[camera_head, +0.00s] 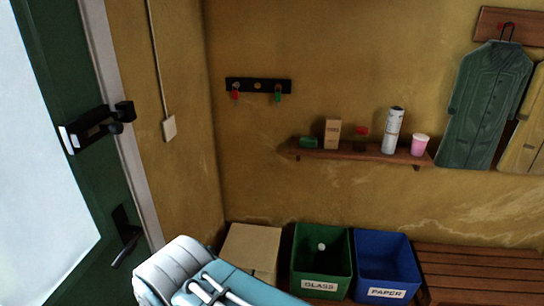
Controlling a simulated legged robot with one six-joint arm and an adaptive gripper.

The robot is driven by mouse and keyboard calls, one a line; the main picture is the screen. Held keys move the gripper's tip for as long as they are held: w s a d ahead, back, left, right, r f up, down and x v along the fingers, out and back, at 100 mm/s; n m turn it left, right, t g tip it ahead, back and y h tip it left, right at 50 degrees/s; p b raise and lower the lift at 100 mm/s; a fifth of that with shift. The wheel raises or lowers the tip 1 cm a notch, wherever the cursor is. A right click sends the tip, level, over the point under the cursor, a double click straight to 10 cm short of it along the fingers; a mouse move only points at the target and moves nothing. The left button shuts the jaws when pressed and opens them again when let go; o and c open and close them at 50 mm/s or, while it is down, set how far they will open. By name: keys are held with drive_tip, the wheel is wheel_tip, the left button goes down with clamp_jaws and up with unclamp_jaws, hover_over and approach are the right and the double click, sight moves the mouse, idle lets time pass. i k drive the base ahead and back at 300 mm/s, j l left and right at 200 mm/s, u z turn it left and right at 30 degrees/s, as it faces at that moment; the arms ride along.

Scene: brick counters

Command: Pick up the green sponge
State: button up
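A small dark green block, which looks like the green sponge (309,142), lies at the left end of a wooden wall shelf (345,154). A tan upright box (332,133) stands just right of it. My gripper is not in view; only a white and teal part of my own body shows at the bottom edge, well below the shelf and to its left. Nothing visible touches the sponge.
Right along the shelf stand a red-topped dark item (361,138), a white cylinder (393,130) and a pink cup (419,144). Below are a cardboard box (252,246), green GLASS bin (308,285), blue PAPER bin (387,293) and wooden bench (478,272). A door (85,210) is left.

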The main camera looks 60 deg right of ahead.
sight(306, 142)
drive_tip(key=z, duration=2.1)
drive_tip(key=i+j, duration=0.1)
drive_tip(key=i, duration=0.85)
